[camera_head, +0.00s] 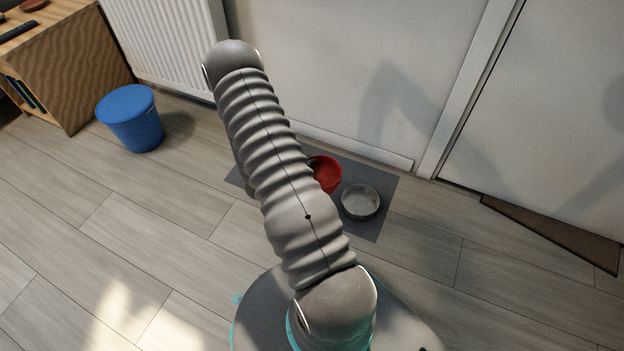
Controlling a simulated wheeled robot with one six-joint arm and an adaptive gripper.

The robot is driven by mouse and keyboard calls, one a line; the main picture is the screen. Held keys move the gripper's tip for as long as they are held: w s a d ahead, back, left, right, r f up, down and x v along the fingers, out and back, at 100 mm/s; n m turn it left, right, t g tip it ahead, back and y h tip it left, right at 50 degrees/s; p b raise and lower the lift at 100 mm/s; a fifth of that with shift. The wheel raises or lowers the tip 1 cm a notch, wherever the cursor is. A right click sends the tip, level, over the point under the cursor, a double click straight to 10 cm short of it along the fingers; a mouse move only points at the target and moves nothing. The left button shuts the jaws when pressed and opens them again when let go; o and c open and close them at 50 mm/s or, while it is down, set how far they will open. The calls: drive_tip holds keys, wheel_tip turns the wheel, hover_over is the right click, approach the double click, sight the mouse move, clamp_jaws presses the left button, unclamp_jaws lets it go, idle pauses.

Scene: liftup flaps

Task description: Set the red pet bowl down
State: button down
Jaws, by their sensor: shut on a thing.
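The red pet bowl (326,174) shows at the middle of the head view, partly hidden behind my arm. It is over the grey mat (375,229), just left of and behind a pale grey bowl (361,202). I cannot tell whether the red bowl touches the mat or is held a little above it. My gripper is hidden behind my own arm, which crosses the middle of the view. A small dark spot shows at the red bowl's left rim, but I cannot tell what it is.
A blue bin (133,120) stands on the floor at the left, near a wooden cabinet (78,75) and a white radiator (168,45). A wall with a baseboard is behind the mat, and a white door (555,120) is at the right. The wooden floor in front is clear.

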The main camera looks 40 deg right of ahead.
sight(320, 170)
drive_tip(key=shift+m+g, duration=0.6)
drive_tip(key=shift+g, duration=0.1)
drive_tip(key=s+d+f, duration=0.2)
drive_tip(key=s, duration=0.1)
drive_tip(key=shift+s+f, duration=0.3)
drive_tip(key=shift+f, duration=0.15)
drive_tip(key=w+f, duration=0.2)
drive_tip(key=w, duration=0.1)
drive_tip(key=w+f+b, duration=0.1)
drive_tip(key=w+f, duration=0.1)
drive_tip(key=w, duration=0.2)
drive_tip(key=w+f+b, duration=0.1)
drive_tip(key=w+f, duration=0.2)
drive_tip(key=w, duration=0.1)
drive_tip(key=shift+d, duration=0.15)
drive_tip(key=shift+w+f+b, duration=0.15)
drive_tip(key=shift+f+b, duration=0.25)
drive_tip(key=shift+f, duration=1.55)
drive_tip(key=shift+f, duration=0.1)
drive_tip(key=c, duration=1.2)
unclamp_jaws()
drive_tip(key=shift+c, duration=0.2)
